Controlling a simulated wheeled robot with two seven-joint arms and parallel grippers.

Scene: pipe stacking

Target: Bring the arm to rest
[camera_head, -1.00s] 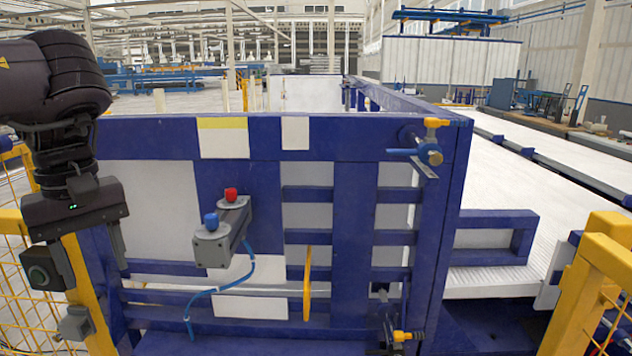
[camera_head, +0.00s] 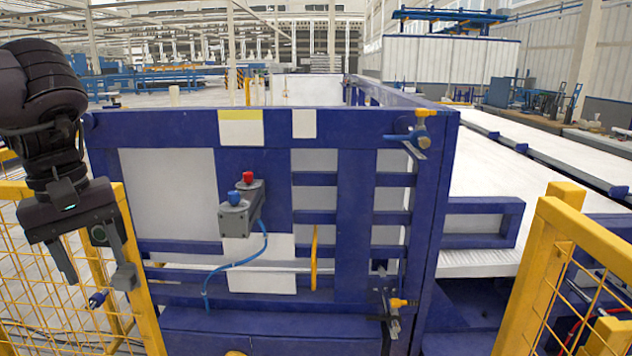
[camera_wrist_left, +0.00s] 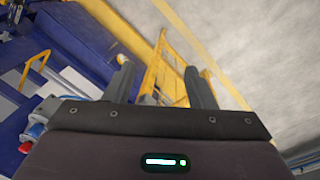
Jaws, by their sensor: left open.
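My left gripper (camera_head: 95,275) hangs at the left of the head view, fingers pointing down and spread apart with nothing between them. It is in front of the yellow mesh fence and left of the blue frame. In the left wrist view its two fingers (camera_wrist_left: 162,85) also stand apart and empty. My right gripper is not in view.
A blue steel frame (camera_head: 355,230) fills the middle, with a grey button box (camera_head: 240,212) carrying a red and a blue button. Yellow fences stand at the left (camera_head: 140,270) and right (camera_head: 545,250). A white conveyor surface (camera_head: 500,215) lies right of the frame.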

